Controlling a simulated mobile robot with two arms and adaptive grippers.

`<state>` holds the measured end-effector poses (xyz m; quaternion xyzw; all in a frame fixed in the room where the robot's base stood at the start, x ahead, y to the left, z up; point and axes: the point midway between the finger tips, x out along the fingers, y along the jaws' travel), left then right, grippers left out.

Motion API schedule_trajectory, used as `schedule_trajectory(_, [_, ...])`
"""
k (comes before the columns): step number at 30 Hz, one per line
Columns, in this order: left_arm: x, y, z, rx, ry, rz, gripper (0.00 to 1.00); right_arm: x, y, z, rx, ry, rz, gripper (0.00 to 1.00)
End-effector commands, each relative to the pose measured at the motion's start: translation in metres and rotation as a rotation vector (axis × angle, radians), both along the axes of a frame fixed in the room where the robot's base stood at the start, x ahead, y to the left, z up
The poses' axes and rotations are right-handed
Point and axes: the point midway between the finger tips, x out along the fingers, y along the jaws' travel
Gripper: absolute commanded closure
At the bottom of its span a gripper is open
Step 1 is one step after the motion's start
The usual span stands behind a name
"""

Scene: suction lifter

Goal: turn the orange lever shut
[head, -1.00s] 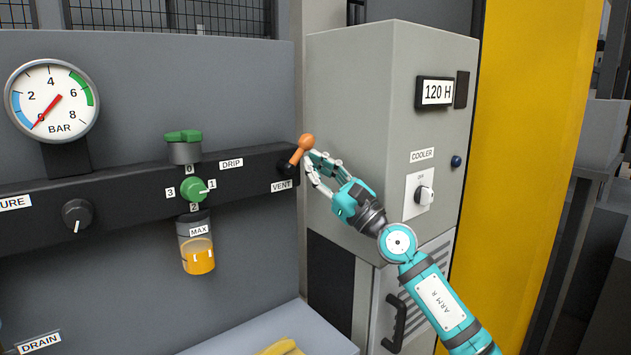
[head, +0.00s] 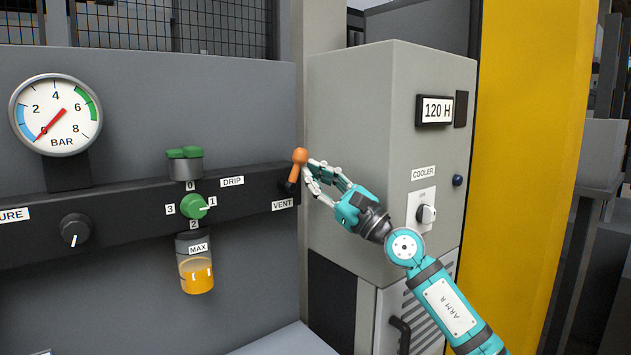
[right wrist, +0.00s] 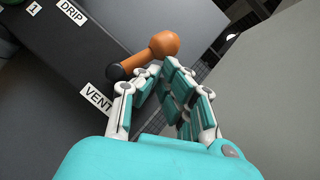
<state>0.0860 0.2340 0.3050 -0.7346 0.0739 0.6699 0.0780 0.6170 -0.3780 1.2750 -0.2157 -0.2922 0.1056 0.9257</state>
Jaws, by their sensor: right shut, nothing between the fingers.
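The orange lever (head: 297,167) has a round knob and sits on the dark rail above the VENT label (head: 283,204). In the head view it points up and leans slightly right. My right gripper (head: 309,171) is just right of the lever, its fingers pointing at it. It is shut with nothing held. In the right wrist view, the lever (right wrist: 145,58) lies just beyond my fingertips (right wrist: 161,68), across and not between them. I cannot tell whether a finger touches it. My left gripper is not in view.
The grey cooler cabinet (head: 385,150) with a black knob (head: 427,214) stands close right of the lever. Left of it on the rail are a green dial (head: 194,206), an oil bowl (head: 196,272) and a black knob (head: 76,229). A pressure gauge (head: 56,115) is above.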

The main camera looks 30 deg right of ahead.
Motion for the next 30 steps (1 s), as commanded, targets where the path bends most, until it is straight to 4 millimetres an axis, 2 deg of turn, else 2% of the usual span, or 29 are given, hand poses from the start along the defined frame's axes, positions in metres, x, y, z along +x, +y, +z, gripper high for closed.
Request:
schedule_trajectory(10, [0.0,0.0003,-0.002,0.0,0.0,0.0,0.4,-0.0005,0.0014,0.0075,0.001,-0.001,0.0,1.0])
schedule_trajectory(30, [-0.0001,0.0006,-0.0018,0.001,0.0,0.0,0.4,-0.0003,0.0021,0.0086,0.001,0.0,0.0,1.0])
